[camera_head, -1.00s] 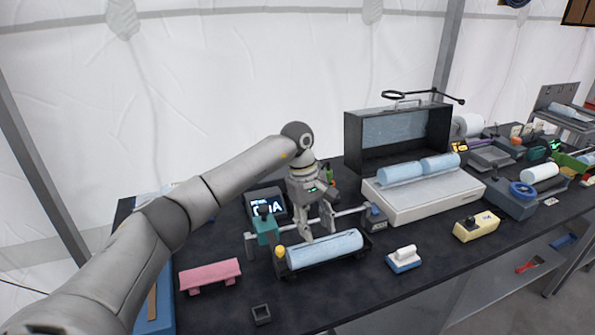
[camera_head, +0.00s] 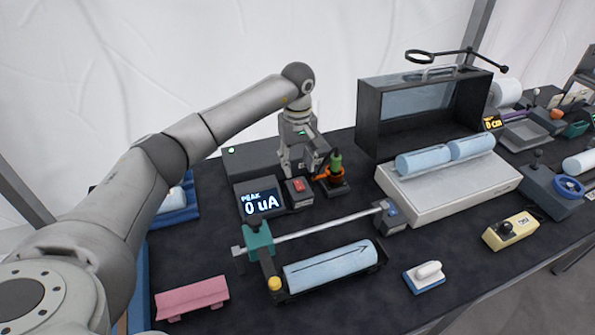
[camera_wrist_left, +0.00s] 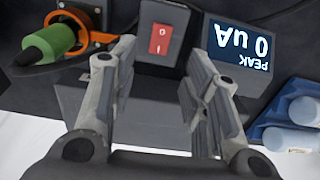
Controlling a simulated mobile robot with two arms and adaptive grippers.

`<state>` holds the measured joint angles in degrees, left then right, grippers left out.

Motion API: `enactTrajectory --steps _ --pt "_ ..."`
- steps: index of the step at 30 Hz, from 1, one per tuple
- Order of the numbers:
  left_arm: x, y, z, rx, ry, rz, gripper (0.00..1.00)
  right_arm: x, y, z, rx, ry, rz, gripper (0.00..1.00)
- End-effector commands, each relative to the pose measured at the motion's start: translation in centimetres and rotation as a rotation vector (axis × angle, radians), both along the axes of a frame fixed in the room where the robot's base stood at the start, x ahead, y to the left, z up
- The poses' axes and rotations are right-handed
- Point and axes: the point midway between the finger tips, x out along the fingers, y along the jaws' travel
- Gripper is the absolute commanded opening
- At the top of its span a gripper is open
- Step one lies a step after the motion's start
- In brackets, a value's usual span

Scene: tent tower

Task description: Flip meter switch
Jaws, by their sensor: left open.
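The meter (camera_head: 262,203) has a lit screen reading "PEAK 0 uA"; in the left wrist view its screen (camera_wrist_left: 240,45) appears upside down. Beside it is a small grey box carrying a red rocker switch (camera_head: 299,185), marked 0 and I in the left wrist view (camera_wrist_left: 160,38). My left gripper (camera_head: 299,170) is open and empty, just behind the switch box. In the left wrist view its fingers (camera_wrist_left: 161,50) lie to either side of the switch, with the switch beyond their tips. I cannot tell whether they touch the box. My right gripper is not in view.
An orange clamp with a green-handled part (camera_head: 332,170) stands close right of the switch. A metal bar (camera_head: 330,226) and a blue cylinder (camera_head: 330,266) lie in front. A large black open case (camera_head: 380,120) stands to the right.

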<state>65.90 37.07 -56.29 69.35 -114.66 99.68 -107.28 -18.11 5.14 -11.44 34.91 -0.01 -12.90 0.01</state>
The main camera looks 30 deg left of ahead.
Motion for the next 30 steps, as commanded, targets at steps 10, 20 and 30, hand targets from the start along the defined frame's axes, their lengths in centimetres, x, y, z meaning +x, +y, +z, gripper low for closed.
enactTrajectory --steps 10,20,30 --pt "0.0 0.0 -4.8 -0.001 0.001 0.001 0.43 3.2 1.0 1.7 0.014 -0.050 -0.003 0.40" --pt "0.0 0.0 -5.4 0.000 0.000 0.000 0.43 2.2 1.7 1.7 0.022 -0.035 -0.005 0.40" --pt "0.0 0.0 -5.4 -0.001 -0.001 0.001 0.03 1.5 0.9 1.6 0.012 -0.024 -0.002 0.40"
